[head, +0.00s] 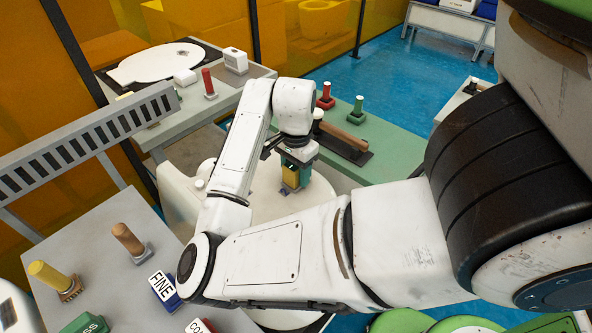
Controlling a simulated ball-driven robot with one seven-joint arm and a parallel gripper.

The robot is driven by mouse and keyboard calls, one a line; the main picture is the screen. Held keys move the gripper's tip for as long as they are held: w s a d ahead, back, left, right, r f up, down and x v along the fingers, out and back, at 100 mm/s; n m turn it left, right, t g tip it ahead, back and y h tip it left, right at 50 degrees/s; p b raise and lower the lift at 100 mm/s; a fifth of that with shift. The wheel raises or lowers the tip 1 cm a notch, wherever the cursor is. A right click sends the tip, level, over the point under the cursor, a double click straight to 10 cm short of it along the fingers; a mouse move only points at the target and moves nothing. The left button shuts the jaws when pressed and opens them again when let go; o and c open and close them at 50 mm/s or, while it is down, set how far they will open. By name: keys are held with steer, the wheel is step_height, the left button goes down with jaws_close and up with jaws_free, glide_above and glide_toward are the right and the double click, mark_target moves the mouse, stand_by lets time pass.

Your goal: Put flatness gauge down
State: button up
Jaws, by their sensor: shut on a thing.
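My gripper (291,157) points down near the middle of the head view. It is shut on a small block with teal and yellow parts (291,175), which I take to be the flatness gauge. The block is held over a white toilet-shaped piece (262,203), close to its pale top surface. Small purple marks show just below the block. I cannot tell whether the block touches the surface. My arm hides part of the white piece.
A green-topped table (395,140) behind holds red and green handled tools. A back-left bench bears a white lid (155,63).

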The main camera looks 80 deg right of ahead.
steer(key=o, duration=1.3)
steer(key=shift+f, duration=0.1)
steer(key=shift+o, duration=0.2)
step_height(320, 180, up, 12)
steer(key=shift+r+p, duration=0.2)
steer(key=shift+p, duration=0.6)
